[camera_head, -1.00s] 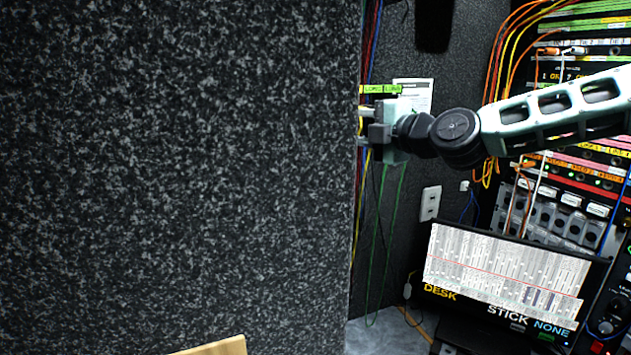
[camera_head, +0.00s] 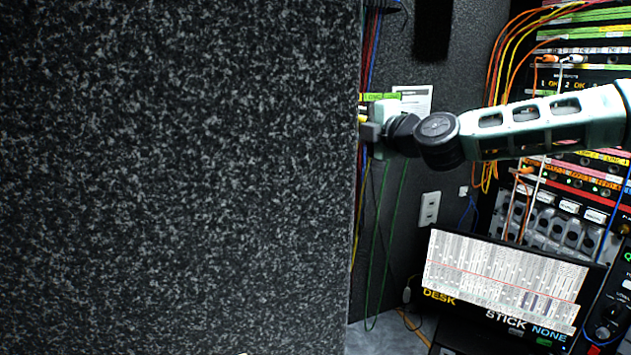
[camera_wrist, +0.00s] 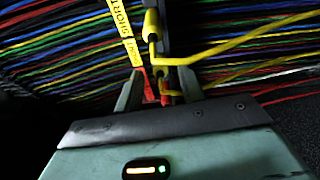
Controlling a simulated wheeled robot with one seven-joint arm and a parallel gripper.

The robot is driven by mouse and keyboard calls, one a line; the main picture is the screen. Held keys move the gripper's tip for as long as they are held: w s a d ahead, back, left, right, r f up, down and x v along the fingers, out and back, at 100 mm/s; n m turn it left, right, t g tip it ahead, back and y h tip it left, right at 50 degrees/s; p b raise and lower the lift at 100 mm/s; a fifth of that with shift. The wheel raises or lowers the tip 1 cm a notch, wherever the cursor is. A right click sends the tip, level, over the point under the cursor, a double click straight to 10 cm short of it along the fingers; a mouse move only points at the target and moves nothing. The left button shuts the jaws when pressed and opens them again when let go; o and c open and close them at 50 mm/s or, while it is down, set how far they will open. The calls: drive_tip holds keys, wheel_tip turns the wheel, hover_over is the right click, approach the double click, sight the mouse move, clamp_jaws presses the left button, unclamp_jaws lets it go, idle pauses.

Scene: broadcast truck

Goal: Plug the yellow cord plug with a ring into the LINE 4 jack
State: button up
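In the head view my gripper (camera_head: 368,130) is at the edge of the dark speckled panel, which partly hides it. In the wrist view its two fingers (camera_wrist: 158,92) stand apart, with yellow and red cord ends between them. I cannot make out which one has a ring. No LINE 4 label is readable in either view.
The speckled panel (camera_head: 180,170) fills the left of the head view. Many coloured cords (camera_wrist: 60,45) run behind the fingers, beside a yellow SHORT label (camera_wrist: 122,22). A jack rack (camera_head: 580,170) stands at the right, above a lit screen (camera_head: 505,280). Green cords hang below my gripper.

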drive_tip(key=shift+b+x, duration=0.3)
drive_tip(key=shift+x, duration=2.15)
drive_tip(key=shift+f+b, duration=0.15)
drive_tip(key=shift+b, duration=0.75)
clamp_jaws()
drive_tip(key=o, duration=0.7)
unclamp_jaws()
drive_tip(key=shift+o, duration=0.2)
drive_tip(key=b+v, duration=0.5)
drive_tip(key=v, duration=1.2)
drive_tip(key=shift+s+b, duration=0.2)
drive_tip(key=shift+b, duration=0.2)
